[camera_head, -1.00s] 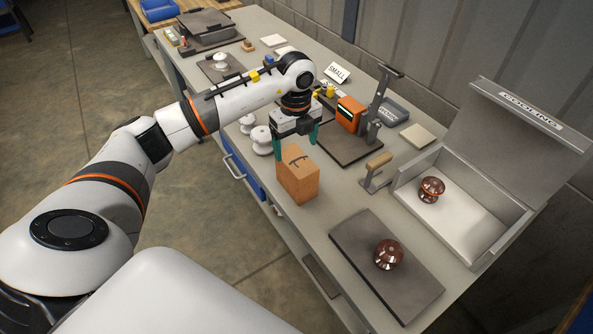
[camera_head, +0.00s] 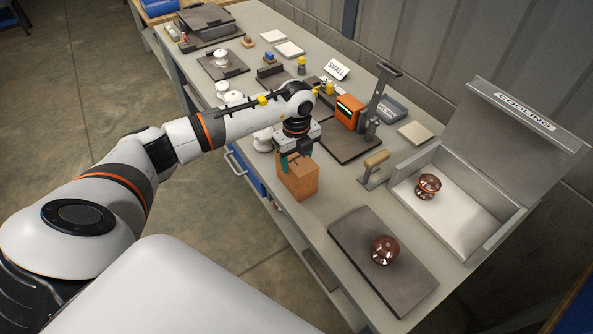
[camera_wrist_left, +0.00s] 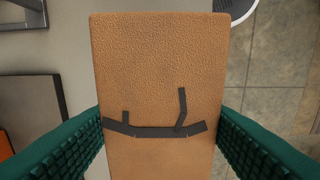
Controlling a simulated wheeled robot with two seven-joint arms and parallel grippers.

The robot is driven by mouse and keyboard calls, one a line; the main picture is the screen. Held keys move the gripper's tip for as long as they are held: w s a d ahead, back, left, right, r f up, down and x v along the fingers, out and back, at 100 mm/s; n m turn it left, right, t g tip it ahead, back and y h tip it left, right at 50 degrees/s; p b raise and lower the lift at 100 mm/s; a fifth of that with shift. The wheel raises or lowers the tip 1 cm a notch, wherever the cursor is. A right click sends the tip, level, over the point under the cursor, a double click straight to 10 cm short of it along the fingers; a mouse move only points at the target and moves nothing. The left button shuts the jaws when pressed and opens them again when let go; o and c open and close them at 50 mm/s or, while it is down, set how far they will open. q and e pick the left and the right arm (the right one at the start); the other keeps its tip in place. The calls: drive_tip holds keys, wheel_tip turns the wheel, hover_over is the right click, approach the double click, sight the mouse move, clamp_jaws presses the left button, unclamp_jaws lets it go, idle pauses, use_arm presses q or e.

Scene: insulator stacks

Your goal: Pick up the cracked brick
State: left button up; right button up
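The cracked brick (camera_head: 300,185) is a tan-orange block standing on the bench near its front edge. In the left wrist view the brick (camera_wrist_left: 160,70) fills the middle, with a dark branching crack across its face. My left gripper (camera_head: 298,160) is down at the top of the brick, with green fingers on opposite sides of it. In the left wrist view the ribbed fingers (camera_wrist_left: 160,130) flank the brick very closely. I cannot tell whether they press on it. My right gripper is not in view.
A dark plate (camera_head: 365,275) with a brown insulator (camera_head: 385,250) lies in front to the right. Behind it is an open cooling box (camera_head: 480,245) with another brown insulator (camera_head: 428,187). A wood-handled tool (camera_head: 375,165) stands close right of the brick. White insulators (camera_head: 264,140) stand left.

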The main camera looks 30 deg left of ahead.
use_arm(q)
drive_tip(key=c, duration=0.9)
drive_tip(key=shift+r, duration=0.1)
drive_tip(key=shift+c, duration=0.4)
drive_tip(key=shift+w, duration=0.1)
